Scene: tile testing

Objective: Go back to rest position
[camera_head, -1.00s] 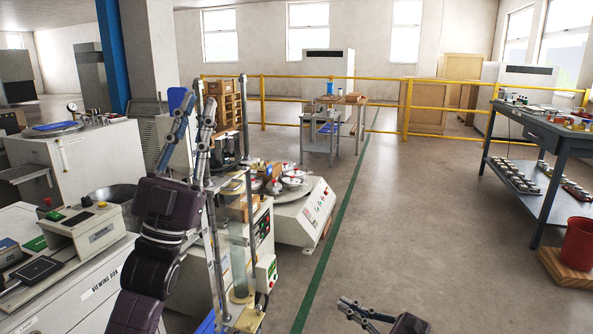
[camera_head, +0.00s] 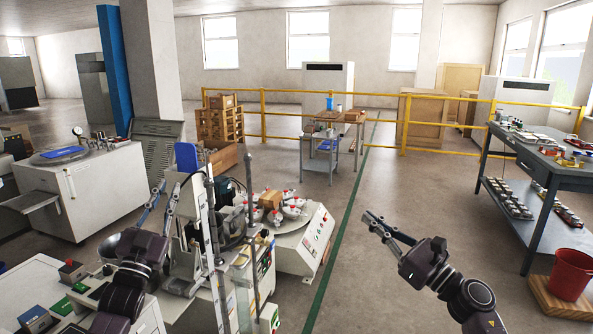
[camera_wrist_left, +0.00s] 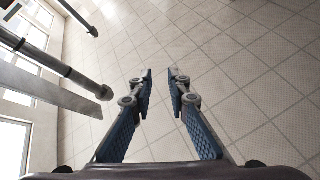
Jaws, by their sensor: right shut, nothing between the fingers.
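My left gripper (camera_head: 158,190) is at the lower left of the head view, beside the upright posts of a machine. In the left wrist view its two blue-padded fingers (camera_wrist_left: 160,72) stand apart with nothing between them, and the tiled surface shows beyond. My right gripper (camera_head: 372,218) is over open floor right of the green line. Its fingers are together and empty, pointing up and left. No object is held by either gripper.
The white machine with tall posts (camera_head: 192,240) stands close to my left arm. A round-topped machine (camera_head: 309,240) is right of it. A blue-grey table (camera_head: 549,175) and a red bucket (camera_head: 571,273) are at the right. The middle floor is clear.

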